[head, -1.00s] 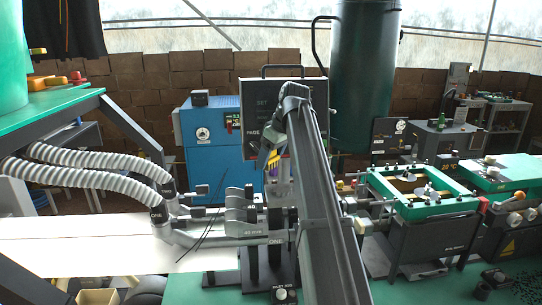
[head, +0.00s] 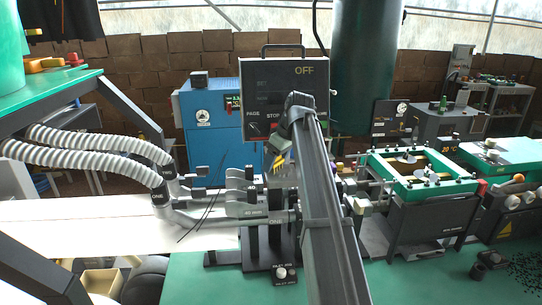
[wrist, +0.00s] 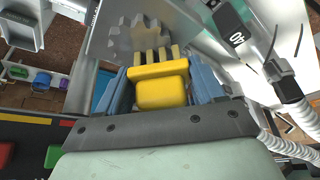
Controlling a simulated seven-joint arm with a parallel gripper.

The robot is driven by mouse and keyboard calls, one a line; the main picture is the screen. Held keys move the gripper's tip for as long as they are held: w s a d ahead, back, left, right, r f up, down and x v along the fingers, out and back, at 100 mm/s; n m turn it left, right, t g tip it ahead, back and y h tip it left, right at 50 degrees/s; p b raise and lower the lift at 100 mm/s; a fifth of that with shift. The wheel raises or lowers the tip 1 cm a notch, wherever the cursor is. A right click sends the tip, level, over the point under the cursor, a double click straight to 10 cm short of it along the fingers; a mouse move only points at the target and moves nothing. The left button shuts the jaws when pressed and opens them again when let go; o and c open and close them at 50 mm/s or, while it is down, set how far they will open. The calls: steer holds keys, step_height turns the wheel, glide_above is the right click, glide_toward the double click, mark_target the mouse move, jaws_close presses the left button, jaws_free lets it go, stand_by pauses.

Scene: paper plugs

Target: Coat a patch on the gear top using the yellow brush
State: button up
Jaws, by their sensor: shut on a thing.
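The yellow brush (wrist: 162,88) is held between the blue fingers of my gripper (wrist: 168,92) in the wrist view. Its block faces the camera and its short bristles point away, toward the top of the picture. A grey toothed gear (wrist: 140,36) lies just beyond the bristles. I cannot tell whether the bristles touch it. In the head view my gripper (head: 278,158) is small and partly hidden behind my arm, with a spot of yellow at its end. The gear cannot be made out there.
A control box reading OFF (head: 285,90) stands behind my arm. Ribbed white hoses (head: 85,150) run in from the left to grey nozzles (head: 245,200). A green-framed machine (head: 420,180) stands at the right. The green tabletop in front (head: 215,285) is mostly clear.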

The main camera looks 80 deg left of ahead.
steer(key=shift+w, duration=2.7)
steer(key=shift+s, duration=3.6)
steer(key=shift+w+a, duration=0.4)
steer(key=shift+w, duration=3.2)
steer(key=shift+s+d, duration=0.1)
steer(key=shift+s, duration=3.45)
steer(key=shift+r, duration=4)
